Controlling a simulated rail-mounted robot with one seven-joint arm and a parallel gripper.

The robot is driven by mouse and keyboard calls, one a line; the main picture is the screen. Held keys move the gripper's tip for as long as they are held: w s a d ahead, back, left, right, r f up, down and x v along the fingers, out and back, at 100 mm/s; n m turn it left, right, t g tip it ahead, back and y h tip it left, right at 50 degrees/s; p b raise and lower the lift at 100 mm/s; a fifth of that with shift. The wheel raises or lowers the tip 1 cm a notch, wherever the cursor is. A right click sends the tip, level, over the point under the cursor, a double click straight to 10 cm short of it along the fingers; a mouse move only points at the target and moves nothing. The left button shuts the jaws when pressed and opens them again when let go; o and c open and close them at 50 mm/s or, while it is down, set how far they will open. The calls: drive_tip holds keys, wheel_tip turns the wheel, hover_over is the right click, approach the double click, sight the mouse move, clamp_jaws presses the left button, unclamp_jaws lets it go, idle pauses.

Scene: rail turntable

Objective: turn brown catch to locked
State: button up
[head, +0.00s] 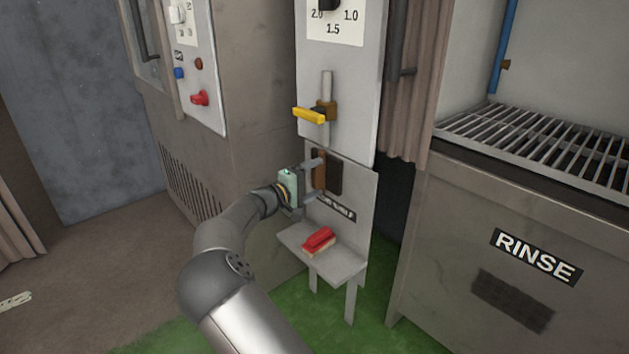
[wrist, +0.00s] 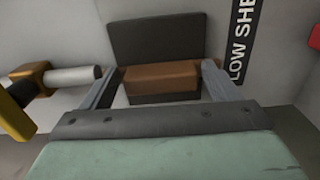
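The brown catch (head: 319,170) is a block on a dark plate (head: 335,176), fixed low on the grey upright panel. In the wrist view the brown catch (wrist: 160,77) lies crosswise, with the dark plate (wrist: 157,37) behind it. My gripper (head: 316,181) is at the catch, with its fingers apart, one above and one below. In the wrist view my gripper (wrist: 160,75) has one finger near each end of the brown block. I cannot tell whether either finger touches it.
A yellow-handled latch (head: 309,115) sits on the panel above; it shows at left in the wrist view (wrist: 17,108). A red-topped brush-like block (head: 319,240) lies on a small shelf (head: 345,267) below. A RINSE cabinet (head: 450,240) stands right, a grey cabinet (head: 235,80) left.

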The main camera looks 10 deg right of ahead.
drive_tip(key=shift+o, duration=0.6)
drive_tip(key=p+v, duration=0.4)
drive_tip(key=v, duration=1.3)
drive_tip(key=shift+a+p, duration=0.2)
drive_tip(key=shift+p, duration=0.1)
drive_tip(key=shift+s, duration=0.1)
